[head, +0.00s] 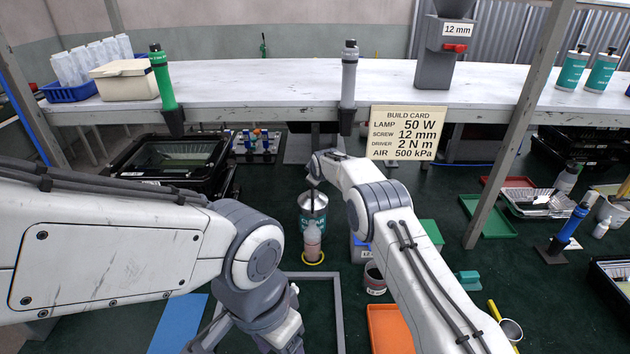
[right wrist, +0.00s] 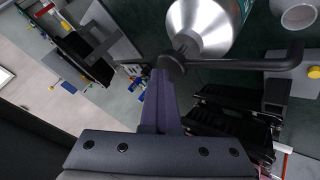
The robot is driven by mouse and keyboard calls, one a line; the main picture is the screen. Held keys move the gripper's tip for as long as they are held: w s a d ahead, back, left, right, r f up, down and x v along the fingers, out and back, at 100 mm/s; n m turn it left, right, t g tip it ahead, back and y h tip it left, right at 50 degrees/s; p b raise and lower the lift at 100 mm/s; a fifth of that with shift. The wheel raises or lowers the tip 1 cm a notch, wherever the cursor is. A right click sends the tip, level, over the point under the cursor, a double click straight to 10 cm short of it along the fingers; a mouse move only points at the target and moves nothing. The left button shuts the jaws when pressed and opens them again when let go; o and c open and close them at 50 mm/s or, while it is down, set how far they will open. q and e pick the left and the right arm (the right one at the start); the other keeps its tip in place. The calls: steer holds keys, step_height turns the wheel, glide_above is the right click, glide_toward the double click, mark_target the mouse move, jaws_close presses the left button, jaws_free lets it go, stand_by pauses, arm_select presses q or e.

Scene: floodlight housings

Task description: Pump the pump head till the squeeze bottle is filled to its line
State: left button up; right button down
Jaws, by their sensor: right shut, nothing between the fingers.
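The silver pump container (head: 314,203) with a teal label stands upright on the floor mat in the head view. Its metal shoulder (right wrist: 205,28) shows at the top of the right wrist view. The black pump head (right wrist: 174,66) has a long spout (right wrist: 240,65) reaching right.
A grey frame (head: 338,310) lies on the green floor in front of the bottle. An open can (head: 374,278) and an orange tray (head: 389,328) are to the right. Black crates (head: 170,165) stand left. A white shelf (head: 270,85) with a build card (head: 405,133) runs behind.

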steer(key=shift+s+f, duration=0.15)
steer(key=shift+f, duration=0.35)
steer(key=shift+r, duration=0.1)
steer(key=shift+r+p, duration=0.3)
steer(key=shift+r, duration=1.3)
steer(key=shift+r, duration=0.15)
step_height(320, 180, up, 5)
steer(key=shift+f+p, duration=0.1)
steer(key=shift+p, duration=1.05)
